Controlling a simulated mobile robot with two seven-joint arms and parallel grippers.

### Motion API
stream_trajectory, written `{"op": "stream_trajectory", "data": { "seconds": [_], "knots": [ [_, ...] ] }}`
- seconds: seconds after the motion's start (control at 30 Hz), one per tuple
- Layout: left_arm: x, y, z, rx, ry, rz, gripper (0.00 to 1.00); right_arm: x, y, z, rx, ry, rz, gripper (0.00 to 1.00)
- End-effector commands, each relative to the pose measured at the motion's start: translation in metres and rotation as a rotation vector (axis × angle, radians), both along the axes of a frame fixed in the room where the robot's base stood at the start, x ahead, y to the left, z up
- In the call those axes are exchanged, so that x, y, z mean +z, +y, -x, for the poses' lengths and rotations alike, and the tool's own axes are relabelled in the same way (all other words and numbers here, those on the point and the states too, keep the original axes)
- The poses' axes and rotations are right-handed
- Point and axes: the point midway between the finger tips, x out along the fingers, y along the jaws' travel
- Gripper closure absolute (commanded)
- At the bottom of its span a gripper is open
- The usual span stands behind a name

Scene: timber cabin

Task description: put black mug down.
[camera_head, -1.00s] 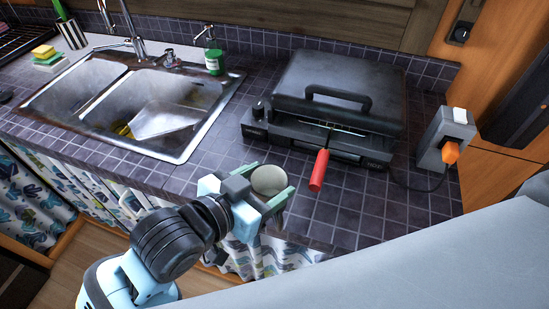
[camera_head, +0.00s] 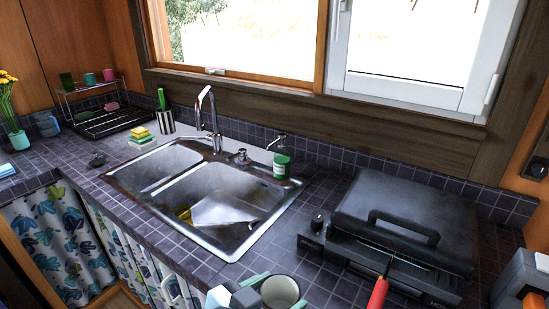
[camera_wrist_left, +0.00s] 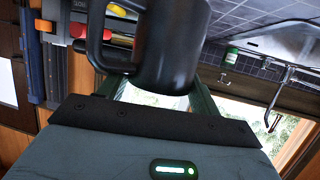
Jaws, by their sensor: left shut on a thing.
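The black mug (camera_wrist_left: 168,50) fills the upper middle of the left wrist view, with its handle to the left. In the head view the mug (camera_head: 281,291) shows only its pale inside and rim at the bottom edge. My left gripper (camera_head: 262,288) is shut on the mug, with green fingers on either side of it. In the left wrist view the fingers of the gripper (camera_wrist_left: 155,98) reach up to the mug's body. The mug is at the front of the dark tiled counter (camera_head: 325,195); I cannot tell whether it touches the counter. My right gripper is not in view.
A black grill (camera_head: 410,225) with a red-handled tool (camera_head: 378,294) stands right of the mug. A double steel sink (camera_head: 215,195) lies to the left. A green soap bottle (camera_head: 282,163) stands behind the sink. Tiled counter between sink and grill is clear.

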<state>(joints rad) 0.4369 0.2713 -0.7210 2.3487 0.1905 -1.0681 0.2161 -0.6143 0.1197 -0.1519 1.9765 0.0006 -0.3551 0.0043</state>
Motion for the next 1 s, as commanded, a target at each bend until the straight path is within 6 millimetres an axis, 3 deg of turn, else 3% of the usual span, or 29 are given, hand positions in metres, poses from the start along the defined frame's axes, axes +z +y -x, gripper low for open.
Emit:
{"op": "stream_trajectory", "data": {
  "seconds": [0.1,0.2,0.4,0.5,0.7,1.0],
  "knots": [
    [0.000,0.052,-0.031,0.201,0.003,0.006,0.69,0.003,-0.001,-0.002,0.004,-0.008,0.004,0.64],
    [-0.003,0.098,-0.050,0.363,0.006,0.005,0.69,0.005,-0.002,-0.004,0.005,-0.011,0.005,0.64],
    [-0.007,0.176,-0.067,0.618,0.004,-0.001,0.69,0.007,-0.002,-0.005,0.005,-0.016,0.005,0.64],
    [-0.009,0.200,-0.069,0.696,0.003,-0.007,0.69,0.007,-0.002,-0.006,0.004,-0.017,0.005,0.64],
    [-0.010,0.221,-0.070,0.758,0.001,-0.012,0.69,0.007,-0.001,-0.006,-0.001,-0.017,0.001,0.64],
    [-0.010,0.221,-0.071,0.756,-0.004,-0.015,0.69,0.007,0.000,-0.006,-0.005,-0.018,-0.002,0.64]
  ]
}}
